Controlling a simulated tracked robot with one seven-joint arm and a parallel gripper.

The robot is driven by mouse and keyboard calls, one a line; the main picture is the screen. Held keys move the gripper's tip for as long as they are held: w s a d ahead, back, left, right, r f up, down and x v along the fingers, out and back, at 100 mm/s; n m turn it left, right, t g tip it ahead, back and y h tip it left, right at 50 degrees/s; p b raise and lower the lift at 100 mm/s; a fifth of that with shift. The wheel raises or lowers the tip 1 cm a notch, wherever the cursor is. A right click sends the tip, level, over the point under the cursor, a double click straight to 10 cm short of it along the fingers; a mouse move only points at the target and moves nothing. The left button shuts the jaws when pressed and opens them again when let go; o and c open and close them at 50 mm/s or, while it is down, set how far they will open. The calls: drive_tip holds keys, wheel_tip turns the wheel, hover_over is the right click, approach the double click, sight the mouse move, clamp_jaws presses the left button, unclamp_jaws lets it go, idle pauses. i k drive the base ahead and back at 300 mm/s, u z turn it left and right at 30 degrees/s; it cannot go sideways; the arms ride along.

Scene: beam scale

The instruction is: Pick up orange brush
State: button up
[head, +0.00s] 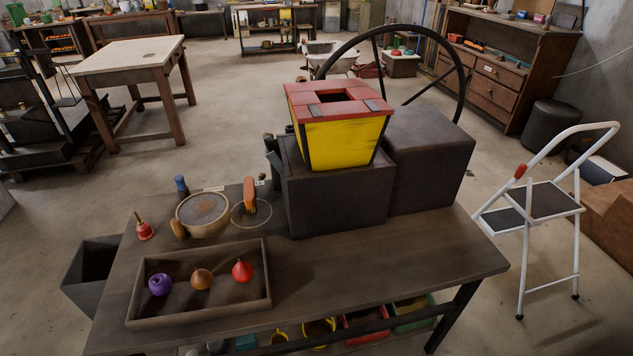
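An orange item (250,193), which looks like the orange brush, stands roughly upright on the dark wooden table (350,290), left of the large dark box. A thin ring (262,217) shows around or just beside its lower end; I cannot tell which. Its bristles cannot be made out. My gripper is not in view.
Close left of the brush are a round pan (203,209), a blue-topped item (181,186) and a red bell-like item (144,229). A tray (135,308) with three small objects lies in front. A yellow-red bin (340,143) stands on the dark box (335,195). The table's front right is clear.

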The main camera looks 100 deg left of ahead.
sight(249, 188)
drive_tip(key=z, duration=1.5)
drive_tip(key=i, duration=0.1)
drive_tip(key=u, duration=3.25)
drive_tip(key=i, duration=0.1)
drive_tip(key=u, duration=2.1)
drive_tip(key=i, duration=1)
drive_tip(key=z, duration=0.15)
drive_tip(key=k, duration=0.85)
